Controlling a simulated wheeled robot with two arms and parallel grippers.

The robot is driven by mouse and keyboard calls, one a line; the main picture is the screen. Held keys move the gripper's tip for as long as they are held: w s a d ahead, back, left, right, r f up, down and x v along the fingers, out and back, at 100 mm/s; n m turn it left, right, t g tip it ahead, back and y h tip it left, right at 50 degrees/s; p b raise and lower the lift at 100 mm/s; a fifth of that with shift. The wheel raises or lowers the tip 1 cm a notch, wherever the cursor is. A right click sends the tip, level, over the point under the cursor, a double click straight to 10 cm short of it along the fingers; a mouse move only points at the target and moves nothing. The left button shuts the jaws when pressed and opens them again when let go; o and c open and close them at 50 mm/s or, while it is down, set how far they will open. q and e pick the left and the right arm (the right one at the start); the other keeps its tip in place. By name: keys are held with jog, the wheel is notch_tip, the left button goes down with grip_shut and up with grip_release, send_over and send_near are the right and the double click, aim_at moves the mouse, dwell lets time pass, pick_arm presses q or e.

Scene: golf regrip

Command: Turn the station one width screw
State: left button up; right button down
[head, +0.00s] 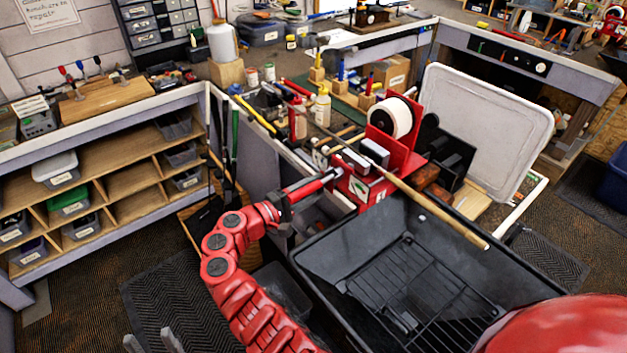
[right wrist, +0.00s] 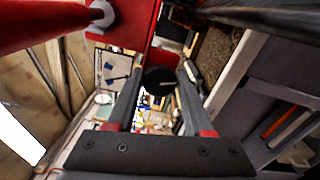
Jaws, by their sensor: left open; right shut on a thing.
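The red station (head: 385,187) with a white label stands at the bench edge, gripping a long club shaft (head: 430,207) that slants across it. In the right wrist view a round black screw knob (right wrist: 158,80) sits between the two fingers of my right gripper (right wrist: 160,88), below a red part of the station (right wrist: 128,22). The right gripper is shut on the knob. In the head view my right arm reaches up to the station's near left side; the knob is hidden there. My left gripper (head: 152,343) is open and empty at the bottom left, over the floor mat.
A black tray with a wire rack (head: 420,290) lies in front of the station. A white board (head: 485,125) leans behind it. Bottles and tools crowd the bench at the back. Shelves with bins (head: 110,190) stand at left.

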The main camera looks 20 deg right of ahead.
jog(key=shift+w+r+n+p, duration=0.1)
jog(key=shift+n+p, duration=3.25)
jog(key=shift+n, duration=2.95)
jog(key=shift+c, duration=1.8)
grip_release()
